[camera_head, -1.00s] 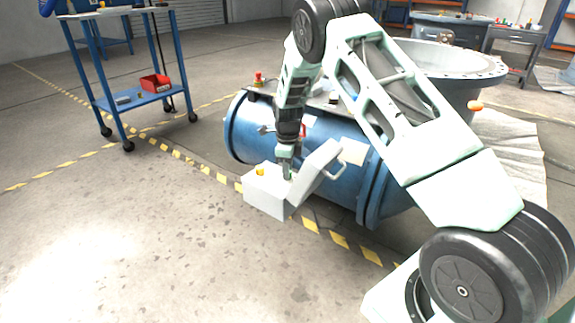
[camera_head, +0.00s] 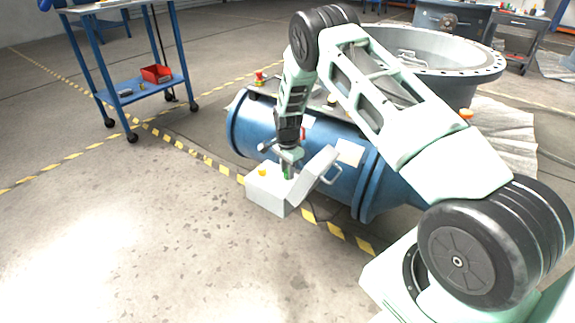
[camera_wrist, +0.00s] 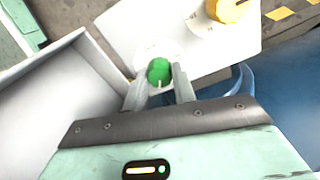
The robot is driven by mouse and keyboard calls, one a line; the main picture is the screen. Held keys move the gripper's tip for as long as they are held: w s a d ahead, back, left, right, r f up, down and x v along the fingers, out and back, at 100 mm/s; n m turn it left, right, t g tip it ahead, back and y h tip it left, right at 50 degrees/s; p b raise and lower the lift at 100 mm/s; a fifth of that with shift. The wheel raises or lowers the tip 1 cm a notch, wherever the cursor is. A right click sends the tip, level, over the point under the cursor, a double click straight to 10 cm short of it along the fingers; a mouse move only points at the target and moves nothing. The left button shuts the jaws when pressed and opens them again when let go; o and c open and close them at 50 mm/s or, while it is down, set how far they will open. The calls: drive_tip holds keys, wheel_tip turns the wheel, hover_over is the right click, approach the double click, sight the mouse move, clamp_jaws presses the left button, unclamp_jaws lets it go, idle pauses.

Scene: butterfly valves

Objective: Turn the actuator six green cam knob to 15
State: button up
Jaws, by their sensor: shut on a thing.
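The green cam knob (camera_wrist: 159,71) sits on a round white dial on the light grey actuator box. My gripper (camera_wrist: 159,84) has a finger on each side of the knob and is shut on it. A short pale mark shows on the knob's near side; the dial numbers are too small to read. In the head view my gripper (camera_head: 288,168) points down into the box (camera_head: 270,192), with a bit of green at the fingertips. A yellow knob (camera_wrist: 228,10) stands on the same box face, and it also shows in the head view (camera_head: 262,173).
The box's lid (camera_head: 317,170) stands tilted open right beside my gripper. The box is at the side of a large blue pipe body (camera_head: 335,178). A blue trolley (camera_head: 140,92) with a red bin (camera_head: 156,73) stands at the back left. The floor in front is clear.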

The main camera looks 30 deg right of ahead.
drive_tip(key=n+p, duration=0.2)
drive_tip(key=n, duration=0.4)
drive_tip(key=shift+r+n+p, duration=0.15)
drive_tip(key=shift+n+p, duration=0.15)
drive_tip(key=n+p, duration=0.1)
drive_tip(key=n, duration=0.2)
drive_tip(key=shift+n, duration=0.3)
drive_tip(key=n, duration=0.3)
drive_tip(key=shift+n+p, duration=0.3)
drive_tip(key=shift+p, duration=0.05)
drive_tip(key=n, duration=0.5)
drive_tip(key=shift+p, duration=0.4)
drive_tip(key=shift+n, duration=2.5)
drive_tip(key=o, duration=1)
